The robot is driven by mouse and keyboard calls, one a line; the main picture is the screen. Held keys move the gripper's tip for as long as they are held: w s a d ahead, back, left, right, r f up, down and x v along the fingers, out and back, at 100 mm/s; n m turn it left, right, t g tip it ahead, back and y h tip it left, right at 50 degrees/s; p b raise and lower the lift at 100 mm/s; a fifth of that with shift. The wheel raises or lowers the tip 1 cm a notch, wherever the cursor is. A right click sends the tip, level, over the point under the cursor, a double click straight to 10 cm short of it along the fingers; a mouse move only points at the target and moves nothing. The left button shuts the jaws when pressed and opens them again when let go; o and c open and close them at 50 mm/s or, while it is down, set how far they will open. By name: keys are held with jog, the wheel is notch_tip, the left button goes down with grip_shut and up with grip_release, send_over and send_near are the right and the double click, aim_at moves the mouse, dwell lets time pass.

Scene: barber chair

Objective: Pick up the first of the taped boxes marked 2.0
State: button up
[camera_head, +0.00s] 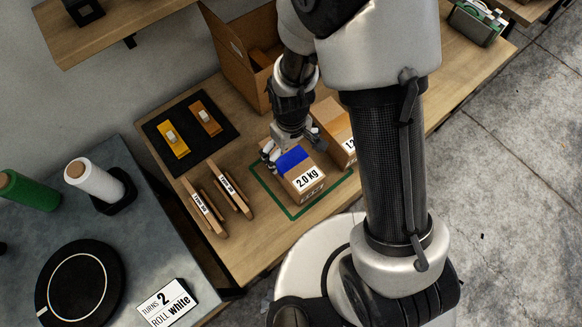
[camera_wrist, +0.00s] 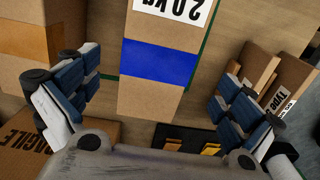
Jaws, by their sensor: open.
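A brown cardboard box with blue tape, marked 2.0 kg (camera_head: 308,193), stands inside a green outline on the wooden table in the head view. In the wrist view the 2.0 kg box (camera_wrist: 151,100) lies between my fingers, its blue tape across the middle and its label upside down at the top edge. My gripper (camera_head: 288,150) is open over the far end of this box. In the wrist view my gripper (camera_wrist: 155,88) has a blue-padded finger on each side, with visible gaps to the box. Part of the box is hidden by my gripper in the head view.
A second box (camera_head: 335,122), its label partly hidden by my arm, stands close on the right. An open carton (camera_head: 238,45) stands behind. Flat cardboard pieces (camera_head: 205,207) and a black mat (camera_head: 168,125) with yellow items lie left. A grey table (camera_head: 130,235) holds spools.

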aim_at(291, 158)
jog(key=f+b, duration=0.1)
jog(key=f, duration=0.2)
jog(key=f+b, duration=0.1)
jog(key=f, duration=0.2)
jog(key=shift+w+f+b, duration=0.2)
jog(key=shift+f+b, duration=0.2)
jog(key=shift+r, duration=0.1)
jog(key=shift+c, duration=0.5)
jog(key=c, duration=2)
jog(key=shift+c, duration=0.3)
jog(key=shift+w+r, duration=0.1)
jog(key=shift+r, duration=0.05)
